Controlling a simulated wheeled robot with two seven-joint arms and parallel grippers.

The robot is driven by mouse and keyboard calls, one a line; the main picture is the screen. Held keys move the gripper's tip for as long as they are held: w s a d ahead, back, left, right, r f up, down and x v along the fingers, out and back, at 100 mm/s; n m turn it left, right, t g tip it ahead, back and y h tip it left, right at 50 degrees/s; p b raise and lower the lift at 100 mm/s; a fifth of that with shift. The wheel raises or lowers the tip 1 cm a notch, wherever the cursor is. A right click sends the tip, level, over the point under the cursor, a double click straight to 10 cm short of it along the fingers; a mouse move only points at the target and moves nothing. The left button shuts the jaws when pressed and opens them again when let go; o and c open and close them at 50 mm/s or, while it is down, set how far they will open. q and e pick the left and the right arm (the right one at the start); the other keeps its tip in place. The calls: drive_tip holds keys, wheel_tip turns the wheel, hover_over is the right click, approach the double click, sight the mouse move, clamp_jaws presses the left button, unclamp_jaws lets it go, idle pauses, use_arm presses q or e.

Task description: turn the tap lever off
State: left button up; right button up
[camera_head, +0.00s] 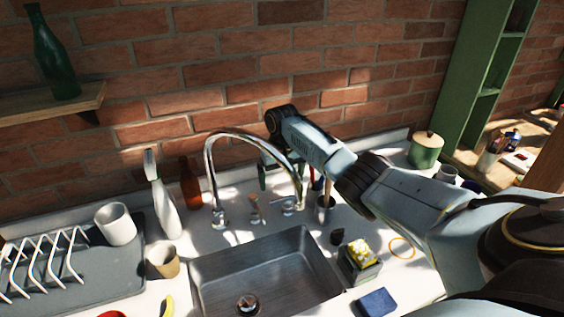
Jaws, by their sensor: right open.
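The chrome tap (209,165) has a tall curved spout that arches over the sink (265,268). A small chrome lever (288,204) stands on the counter behind the sink, to the right of the spout's base. A brass-coloured fitting (255,209) stands between them. My right arm reaches in from the right and bends down behind the spout. My right gripper (281,174) is open, pointing down just above and behind the lever. The spout partly hides it, so I cannot tell whether it touches the lever. My left gripper is not in view.
A white spray bottle (162,198) and brown bottle (190,183) stand left of the tap. A utensil cup (325,206) stands close on the right. A sponge holder (360,265), blue sponge (376,302) and green canister (426,151) are further right. The brick wall (150,75) is behind.

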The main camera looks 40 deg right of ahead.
drive_tip(key=shift+r, duration=2.8)
